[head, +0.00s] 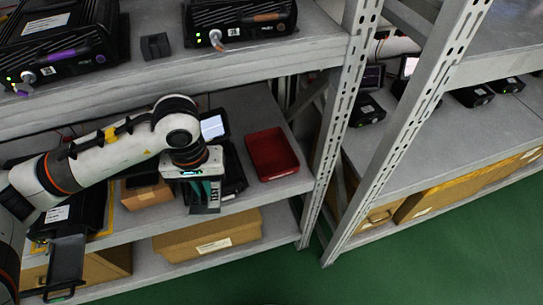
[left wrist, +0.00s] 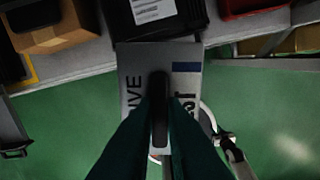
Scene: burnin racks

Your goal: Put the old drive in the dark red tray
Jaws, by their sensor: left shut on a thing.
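The dark red tray (head: 272,153) sits on the middle shelf, to the right of my left gripper. A corner of it also shows at the top right of the left wrist view (left wrist: 240,12). My left gripper (head: 205,192) points down at the shelf's front edge. Its teal fingers are shut on the old drive (left wrist: 133,75), a grey box with partly hidden lettering and a blue stripe. In the head view the drive is mostly hidden by the fingers. It appears in front of a black unit (head: 233,172). My right gripper is not in view.
An upper shelf (head: 310,40) with black units and a small dark block (head: 155,46) overhangs behind my arm. A perforated upright (head: 330,130) stands right of the tray. A small cardboard box (head: 146,194) is left of the gripper. A larger carton (head: 210,236) lies below.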

